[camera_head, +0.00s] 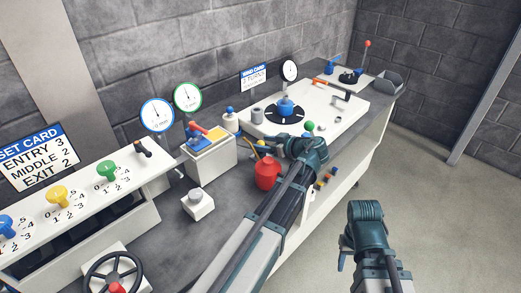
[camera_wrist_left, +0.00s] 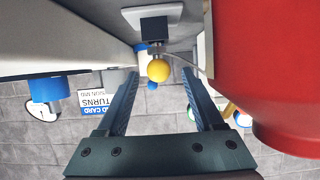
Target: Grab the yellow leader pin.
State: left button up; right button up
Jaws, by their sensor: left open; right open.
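The yellow leader pin (camera_wrist_left: 159,71) shows in the left wrist view as a round yellow ball in front of a small dark plate. It lies between the lines of my left gripper's two fingers, near the tips. My left gripper (camera_wrist_left: 160,76) is open and nothing is clamped in it; whether the ball is fully between the tips, I cannot tell. In the head view my left gripper (camera_head: 264,149) is beside the white box and above the red container, with a small yellow spot at it. My right gripper (camera_head: 345,255) is low at the right, apart from the bench.
The red container (camera_head: 267,176) is close beside my left gripper and fills the right of the wrist view. A white box (camera_head: 208,160) stands left of it. A turntable with a blue knob (camera_head: 285,106) stands behind. The floor (camera_head: 440,190) at right is clear.

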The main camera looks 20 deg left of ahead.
aim_at(260, 141)
pick_arm(q)
jog(key=shift+x, duration=0.95)
jog(key=shift+r, duration=0.1)
grip_shut()
jog(key=shift+r, duration=0.1)
notch_tip(260, 141, up, 10)
jog(key=p, duration=1)
